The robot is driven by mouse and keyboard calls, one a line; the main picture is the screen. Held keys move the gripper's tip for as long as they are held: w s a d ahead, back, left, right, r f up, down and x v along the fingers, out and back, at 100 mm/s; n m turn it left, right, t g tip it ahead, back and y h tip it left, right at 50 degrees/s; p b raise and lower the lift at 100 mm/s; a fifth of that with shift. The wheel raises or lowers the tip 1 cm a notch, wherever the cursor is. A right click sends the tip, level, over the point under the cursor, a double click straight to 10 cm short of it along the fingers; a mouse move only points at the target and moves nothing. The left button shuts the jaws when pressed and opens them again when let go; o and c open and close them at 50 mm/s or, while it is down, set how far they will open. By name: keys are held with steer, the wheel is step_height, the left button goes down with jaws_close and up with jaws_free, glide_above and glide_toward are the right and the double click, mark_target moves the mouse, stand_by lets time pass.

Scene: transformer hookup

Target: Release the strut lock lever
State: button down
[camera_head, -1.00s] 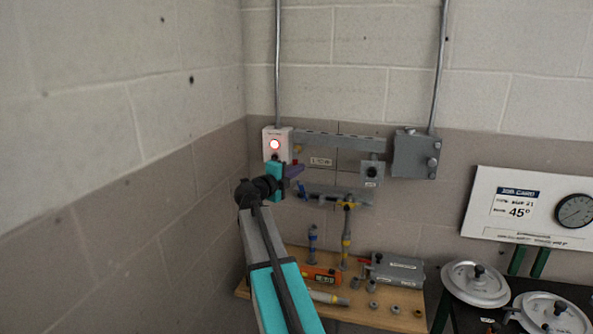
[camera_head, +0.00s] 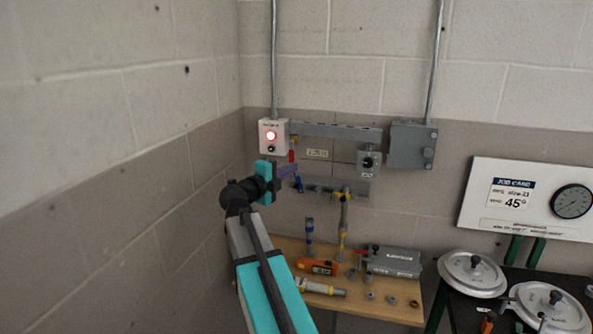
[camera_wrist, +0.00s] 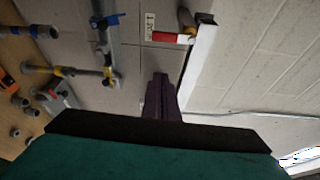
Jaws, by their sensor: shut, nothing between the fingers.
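My gripper (camera_head: 288,171) has dark purple fingers that are shut and empty, in front of the wall just below the small white box. In the wrist view the closed fingers (camera_wrist: 160,80) point toward the wall. A small red lever (camera_head: 291,156) hangs under the left end of the upper strut, just above my fingers; it shows red and white in the wrist view (camera_wrist: 168,38). A blue lever (camera_head: 298,184) sits at the left of the lower strut, close below the fingertips. I cannot tell which lever is the strut lock. Neither is visibly gripped.
A grey box (camera_head: 412,146) is on the wall at right. Below, a wooden bench (camera_head: 395,313) holds fittings and tools. The left wall stands close to my arm.

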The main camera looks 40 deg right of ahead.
steer(key=shift+v, duration=0.85)
